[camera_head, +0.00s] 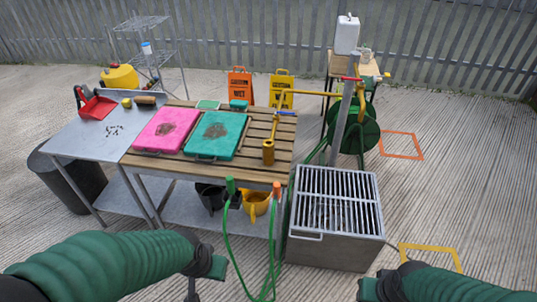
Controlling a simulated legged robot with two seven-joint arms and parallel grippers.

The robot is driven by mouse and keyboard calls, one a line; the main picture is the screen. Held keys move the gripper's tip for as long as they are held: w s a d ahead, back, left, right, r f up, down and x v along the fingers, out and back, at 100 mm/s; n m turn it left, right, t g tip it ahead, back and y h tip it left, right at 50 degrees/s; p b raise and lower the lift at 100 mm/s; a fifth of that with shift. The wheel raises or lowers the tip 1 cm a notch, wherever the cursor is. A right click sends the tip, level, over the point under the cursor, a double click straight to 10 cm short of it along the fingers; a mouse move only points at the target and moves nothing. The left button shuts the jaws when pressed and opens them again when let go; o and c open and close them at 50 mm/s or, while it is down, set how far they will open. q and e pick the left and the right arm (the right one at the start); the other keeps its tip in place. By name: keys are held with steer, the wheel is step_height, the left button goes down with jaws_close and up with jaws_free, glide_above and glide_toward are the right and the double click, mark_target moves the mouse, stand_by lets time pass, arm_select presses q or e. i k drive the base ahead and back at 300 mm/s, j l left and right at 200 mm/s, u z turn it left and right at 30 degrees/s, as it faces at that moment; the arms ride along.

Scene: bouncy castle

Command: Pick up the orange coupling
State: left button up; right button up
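My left gripper (207,280) is low in front of the table, left of and nearer than the coupling. Its two dark fingers look apart, with nothing between them. My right gripper (378,288) is at the bottom edge, right of the coupling. It is partly cut off and its fingers are unclear. Neither gripper touches the coupling.
The wooden table (285,150) holds a pink mat (165,122), a teal mat (232,122) and a brass nozzle (268,152). A metal grated box (345,250) stands right of the coupling. A yellow jug (255,206) and a black bucket (210,197) sit below.

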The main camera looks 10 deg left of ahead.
mark_target(276, 194)
steer(key=i+l, duration=0.5)
steer(key=i, duration=0.15)
steer(key=i+l+u, duration=0.15)
steer(key=i+l, duration=0.35)
steer(key=i, duration=0.2)
